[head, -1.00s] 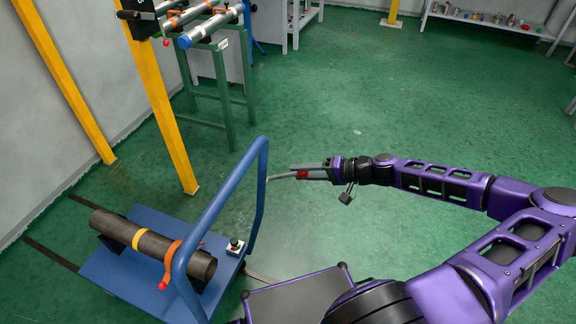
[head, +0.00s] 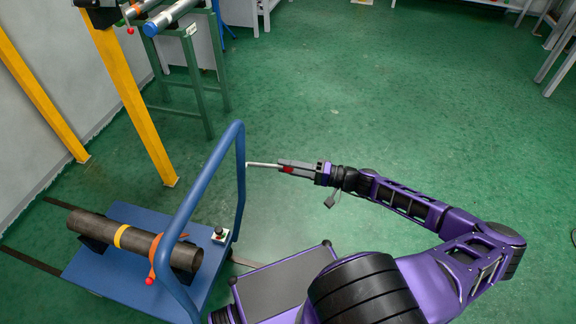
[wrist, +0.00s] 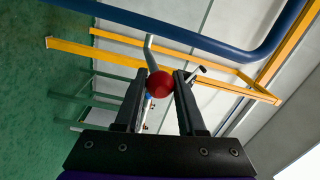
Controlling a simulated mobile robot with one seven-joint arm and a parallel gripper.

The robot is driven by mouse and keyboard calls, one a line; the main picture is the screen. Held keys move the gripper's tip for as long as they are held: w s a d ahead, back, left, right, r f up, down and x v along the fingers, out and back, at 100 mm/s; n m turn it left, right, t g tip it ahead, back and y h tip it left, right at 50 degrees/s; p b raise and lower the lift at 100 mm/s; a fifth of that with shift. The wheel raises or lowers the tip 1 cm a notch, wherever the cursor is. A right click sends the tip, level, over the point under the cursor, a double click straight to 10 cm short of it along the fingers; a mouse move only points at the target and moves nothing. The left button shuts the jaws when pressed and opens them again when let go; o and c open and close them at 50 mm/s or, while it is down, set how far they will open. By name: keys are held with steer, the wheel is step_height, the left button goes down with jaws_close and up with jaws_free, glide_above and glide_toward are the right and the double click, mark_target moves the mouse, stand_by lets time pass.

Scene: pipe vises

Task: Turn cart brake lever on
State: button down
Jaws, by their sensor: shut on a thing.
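The cart (head: 116,271) is a blue flatbed with a tall blue tube handle (head: 203,172). A thin grey brake lever (head: 262,165) reaches sideways from the handle's right upright to my gripper (head: 286,168). In the wrist view the lever (wrist: 149,52) ends in a red ball knob (wrist: 160,86), between the two black fingers of my gripper (wrist: 160,73). My gripper is shut on this knob. The lever's far end meets the edge of the blue tube; its pivot is not clear.
A dark pipe (head: 135,238) with a yellow band lies on the cart bed, with an orange strap. A small box with a red button (head: 220,234) sits on the bed. Yellow posts (head: 128,105) and a green pipe stand (head: 195,90) are beyond. Green floor right of the handle is clear.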

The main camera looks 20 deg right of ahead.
steer(key=shift+a+f, duration=0.1)
steer(key=shift+f, duration=0.05)
steer(key=c, duration=0.5)
jaws_free()
steer(key=v, duration=1.7)
steer(key=shift+s+d, duration=0.1)
steer(key=shift+d, duration=0.15)
